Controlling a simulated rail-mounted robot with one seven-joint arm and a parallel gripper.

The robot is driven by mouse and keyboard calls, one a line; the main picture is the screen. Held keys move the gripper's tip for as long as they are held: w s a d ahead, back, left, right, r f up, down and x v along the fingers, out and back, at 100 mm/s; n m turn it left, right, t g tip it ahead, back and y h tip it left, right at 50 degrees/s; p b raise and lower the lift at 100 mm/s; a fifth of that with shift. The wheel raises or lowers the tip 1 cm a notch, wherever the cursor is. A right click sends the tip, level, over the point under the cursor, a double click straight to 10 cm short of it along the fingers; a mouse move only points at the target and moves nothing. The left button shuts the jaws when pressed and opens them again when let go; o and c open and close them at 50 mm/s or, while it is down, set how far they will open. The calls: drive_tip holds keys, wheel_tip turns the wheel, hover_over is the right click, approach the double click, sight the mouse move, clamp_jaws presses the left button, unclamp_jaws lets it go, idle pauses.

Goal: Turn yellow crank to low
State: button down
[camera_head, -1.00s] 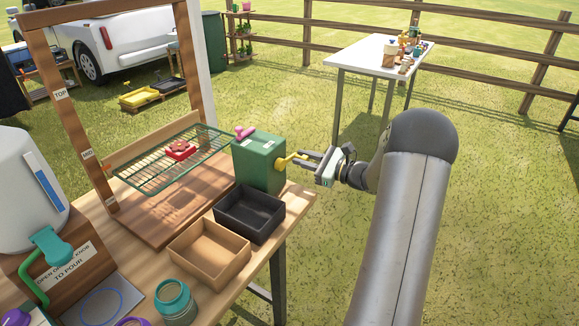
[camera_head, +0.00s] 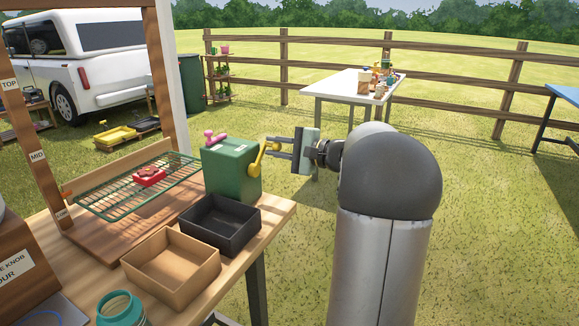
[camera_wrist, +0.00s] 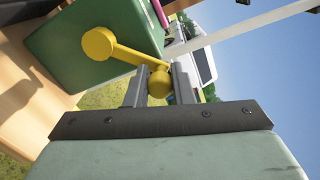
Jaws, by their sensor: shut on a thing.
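The yellow crank (camera_head: 258,158) sticks out from the right side of a green box (camera_head: 230,168) on the wooden table. In the wrist view the crank arm (camera_wrist: 125,53) runs from its round hub on the green box to a round knob (camera_wrist: 160,84). My gripper (camera_wrist: 160,86) is shut on that knob, one finger on each side. In the head view my gripper (camera_head: 268,147) reaches in from the right, at the upper end of the crank. A pink handle (camera_head: 213,137) sits on top of the box. A green wire rack (camera_head: 110,199) with a red piece (camera_head: 149,177) extends left of the box.
A black tray (camera_head: 245,237) and a brown tray (camera_head: 133,272) stand in front of the green box. A wooden frame (camera_head: 38,185) has TOP, MID and LOW labels; the rack is near LOW. Open grass lies right of the table.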

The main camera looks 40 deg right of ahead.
drive_tip(key=n+b, duration=0.1)
drive_tip(key=b, duration=0.1)
drive_tip(key=a+n+b, duration=0.1)
drive_tip(key=b, duration=0.1)
drive_tip(key=shift+s+a+r+n, duration=0.1)
drive_tip(key=shift+s+a+n, duration=0.05)
drive_tip(key=shift+s+n, duration=0.2)
drive_tip(key=a+n+b, duration=0.1)
drive_tip(key=b, duration=0.1)
drive_tip(key=s+a+r+n+b, duration=0.1)
drive_tip(key=n+b, duration=0.1)
drive_tip(key=b, duration=0.1)
drive_tip(key=shift+r, duration=0.2)
drive_tip(key=shift+n+b, duration=0.25)
drive_tip(key=shift+b, duration=0.05)
drive_tip(key=c, duration=1.3)
unclamp_jaws()
drive_tip(key=shift+r+h, duration=0.1)
drive_tip(key=shift+h, duration=0.2)
drive_tip(key=p+v, duration=0.3)
drive_tip(key=v, duration=1.4)
drive_tip(key=shift+s+d, duration=0.15)
